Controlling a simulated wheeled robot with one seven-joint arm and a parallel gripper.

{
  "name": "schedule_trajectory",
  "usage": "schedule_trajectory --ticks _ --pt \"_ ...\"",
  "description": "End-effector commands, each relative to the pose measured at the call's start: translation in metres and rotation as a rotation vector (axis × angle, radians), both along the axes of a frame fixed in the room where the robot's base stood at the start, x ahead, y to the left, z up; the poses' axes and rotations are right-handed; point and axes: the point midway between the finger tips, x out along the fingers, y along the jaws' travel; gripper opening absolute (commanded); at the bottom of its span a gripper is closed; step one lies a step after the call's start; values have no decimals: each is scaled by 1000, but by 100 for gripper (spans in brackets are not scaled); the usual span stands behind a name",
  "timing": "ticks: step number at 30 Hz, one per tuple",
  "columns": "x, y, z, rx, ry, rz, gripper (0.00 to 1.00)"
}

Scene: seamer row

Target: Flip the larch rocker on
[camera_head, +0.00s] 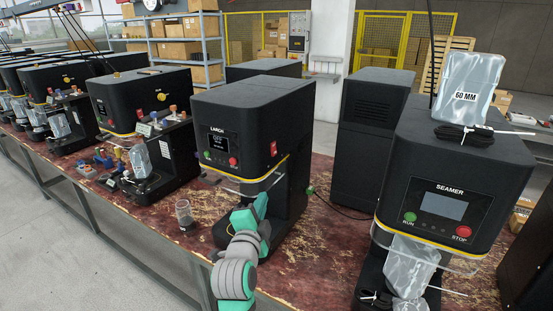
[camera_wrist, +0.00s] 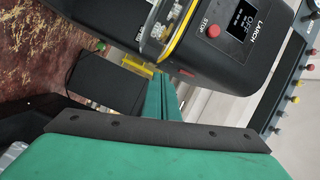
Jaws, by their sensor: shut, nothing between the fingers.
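The larch machine (camera_head: 259,105) is a black seamer labelled LARCH, in the middle of the head view. A red rocker (camera_head: 273,149) sits on its right-hand side face, above the yellow stripe. Its front has a small screen, a green button and a red stop button (camera_head: 233,161). In the wrist view the machine (camera_wrist: 185,45) appears turned, and its screen (camera_wrist: 236,25) reads OFF. My gripper (camera_head: 261,198) is green, shut and empty, below the rocker and apart from it in the head view. It also fills the lower wrist view (camera_wrist: 163,88). I cannot tell the rocker's tilt.
A clear cup (camera_head: 184,214) stands on the worn red bench left of the machine. Another seamer (camera_head: 455,165) with a wrapped bag on top stands at right. More machines line the bench at left. A black cabinet (camera_head: 372,135) stands behind, with a cable on the bench.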

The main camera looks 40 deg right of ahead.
Motion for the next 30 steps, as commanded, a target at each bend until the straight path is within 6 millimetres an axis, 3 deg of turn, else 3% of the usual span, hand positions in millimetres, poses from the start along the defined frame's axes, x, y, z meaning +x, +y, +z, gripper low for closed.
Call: schedule_trajectory --ticks 1,3,9,23,30 --pt "-3 -13 21 21 -41 -28 0" --pt "-7 -25 40 50 -86 -63 0" --pt "-16 -46 73 105 -168 -118 0" --pt "-18 -50 78 115 -181 -128 0" --pt "-6 -71 77 115 -180 -130 0"
